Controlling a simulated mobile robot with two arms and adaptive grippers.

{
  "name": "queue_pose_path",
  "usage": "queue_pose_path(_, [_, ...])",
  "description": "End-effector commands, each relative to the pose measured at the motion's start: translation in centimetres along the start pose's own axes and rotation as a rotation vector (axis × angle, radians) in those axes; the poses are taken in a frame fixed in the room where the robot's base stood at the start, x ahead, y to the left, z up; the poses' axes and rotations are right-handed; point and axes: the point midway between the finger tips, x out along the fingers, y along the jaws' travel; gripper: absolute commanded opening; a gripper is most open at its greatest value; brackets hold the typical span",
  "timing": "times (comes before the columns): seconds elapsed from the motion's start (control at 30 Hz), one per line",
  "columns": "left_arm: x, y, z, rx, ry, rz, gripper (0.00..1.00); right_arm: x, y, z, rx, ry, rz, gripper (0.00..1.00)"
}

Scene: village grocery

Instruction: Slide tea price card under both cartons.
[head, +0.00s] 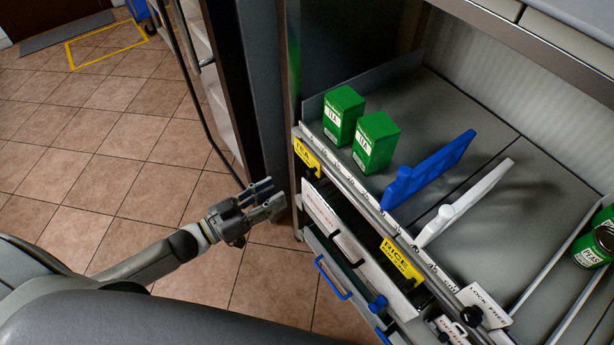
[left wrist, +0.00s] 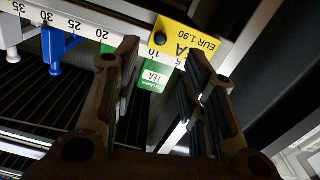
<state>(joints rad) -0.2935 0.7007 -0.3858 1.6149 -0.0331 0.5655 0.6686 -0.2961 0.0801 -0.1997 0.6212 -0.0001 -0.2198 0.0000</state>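The yellow tea price card (head: 307,157) sits on the shelf's front rail near its left end. Two green tea cartons stand upright on the shelf behind the rail, a left carton (head: 343,114) and a right carton (head: 376,142). The card is nearer the left carton. My left gripper (head: 268,200) is in front of the shelf, below and left of the card, apart from it. In the left wrist view the picture is upside down; the gripper (left wrist: 163,60) is open with nothing held, and the card (left wrist: 186,42) shows beyond its fingertips. My right gripper is out of view.
The rail carries a centimetre ruler (head: 352,180). A blue divider (head: 428,172) stands right of the cartons, then a white divider (head: 465,203). A yellow rice card (head: 400,262) is further right on the rail. Drawers with blue handles (head: 333,278) are below. Tiled floor lies left.

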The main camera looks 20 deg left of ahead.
Motion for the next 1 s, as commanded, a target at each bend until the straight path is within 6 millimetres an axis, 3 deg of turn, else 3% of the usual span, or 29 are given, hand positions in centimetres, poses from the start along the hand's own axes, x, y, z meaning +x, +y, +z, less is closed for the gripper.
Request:
queue_pose_path(0.53, [9.0,-0.1,-0.2,0.002,0.003,-0.003,0.39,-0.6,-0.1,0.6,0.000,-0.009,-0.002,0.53])
queue_pose_path(0.7, [10.3,-0.1,-0.1,0.001,0.001,-0.002,0.39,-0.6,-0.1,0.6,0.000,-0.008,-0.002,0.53])
queue_pose_path(1.0, [10.5,-0.1,0.0,0.001,-0.001,-0.003,0.39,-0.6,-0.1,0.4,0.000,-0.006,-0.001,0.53])
